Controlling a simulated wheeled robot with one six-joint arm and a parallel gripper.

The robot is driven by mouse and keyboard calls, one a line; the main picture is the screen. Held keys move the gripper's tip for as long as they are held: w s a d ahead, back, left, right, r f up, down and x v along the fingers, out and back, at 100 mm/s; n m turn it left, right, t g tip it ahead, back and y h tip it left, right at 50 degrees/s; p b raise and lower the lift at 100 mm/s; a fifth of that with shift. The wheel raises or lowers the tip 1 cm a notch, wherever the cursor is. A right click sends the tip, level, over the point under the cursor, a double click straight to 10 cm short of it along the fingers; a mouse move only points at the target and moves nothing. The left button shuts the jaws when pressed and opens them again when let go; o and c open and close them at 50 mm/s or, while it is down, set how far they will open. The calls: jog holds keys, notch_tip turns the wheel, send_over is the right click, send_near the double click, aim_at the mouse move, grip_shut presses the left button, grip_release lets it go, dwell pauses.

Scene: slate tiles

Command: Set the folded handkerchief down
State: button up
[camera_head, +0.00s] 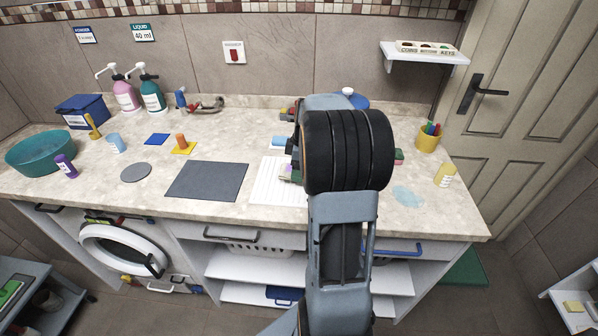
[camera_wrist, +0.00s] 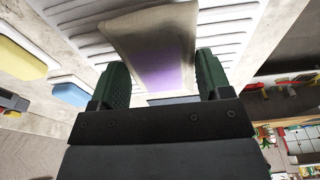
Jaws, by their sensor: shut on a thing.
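The folded handkerchief (camera_wrist: 155,32), pale beige with a purple area, sits between the two dark green fingers of my gripper (camera_wrist: 162,66) in the wrist view. My gripper is shut on it. A white ridged board (camera_wrist: 85,20) lies behind and below the handkerchief in that view. Whether the cloth touches the board, I cannot tell. In the head view the white board (camera_head: 270,188) lies on the counter, partly hidden by my arm. My arm also covers most of the gripper and the handkerchief there.
A dark grey mat (camera_head: 207,181) lies left of the board. A light blue block (camera_head: 279,142) stands behind the board. The counter's front edge is close to the board.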

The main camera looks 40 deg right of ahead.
jog(key=shift+f, duration=1.05)
jog(key=shift+f, duration=0.15)
jog(key=o, duration=1)
jog(key=r, duration=0.7)
jog(key=s+d+r, duration=0.1)
jog(key=r, duration=0.3)
jog(key=shift+r, duration=0.2)
jog(key=s+a+f+m, duration=0.1)
jog(key=s+a+m, duration=0.2)
jog(key=a, duration=0.4)
jog(key=s+a+f+m+t, duration=0.1)
jog(key=s+a+f+m, duration=0.1)
jog(key=a, duration=0.6)
jog(key=s+a+f+m+t+h, duration=0.1)
jog(key=s+a+f+m, duration=0.1)
jog(key=s+a+m, duration=0.2)
jog(key=s+a, duration=0.2)
jog(key=a, duration=0.2)
jog(key=shift+s+a+f, duration=0.15)
jog(key=shift+s+a, duration=0.05)
jog(key=shift+s, duration=0.15)
